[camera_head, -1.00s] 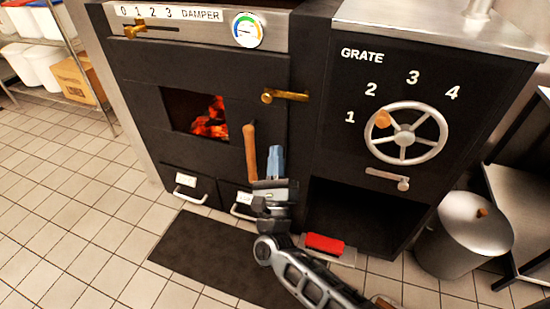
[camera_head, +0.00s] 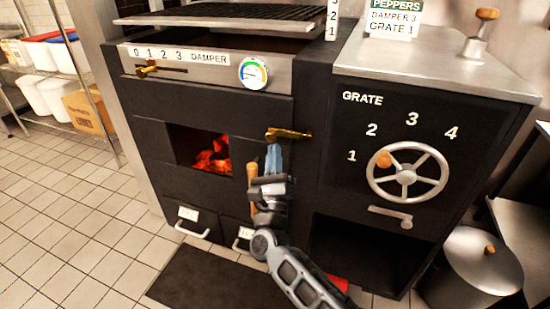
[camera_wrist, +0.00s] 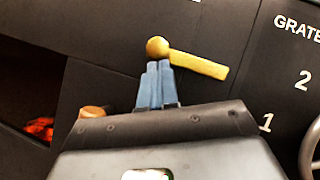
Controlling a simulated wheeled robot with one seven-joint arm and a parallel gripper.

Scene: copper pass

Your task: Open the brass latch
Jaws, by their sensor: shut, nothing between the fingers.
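The brass latch (camera_head: 289,133) is a short bar with a round knob at its left end, on the black oven front right of the fire window. It lies nearly level, tilted slightly down to the right. In the wrist view the latch (camera_wrist: 195,60) is just beyond my fingertips. My gripper (camera_head: 272,146) is shut and empty, its blue fingers pointing up at the latch's knob end from just below. In the wrist view the fingertips (camera_wrist: 159,66) overlap the lower edge of the knob; I cannot tell whether they touch.
A wooden handle (camera_head: 254,180) stands beside my gripper. The grate wheel (camera_head: 407,174) is to the right, its wooden knob near 1. The damper lever (camera_head: 147,69) is at upper left. Fire glows behind the window (camera_head: 213,157). A lidded metal bin (camera_head: 478,262) stands at lower right.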

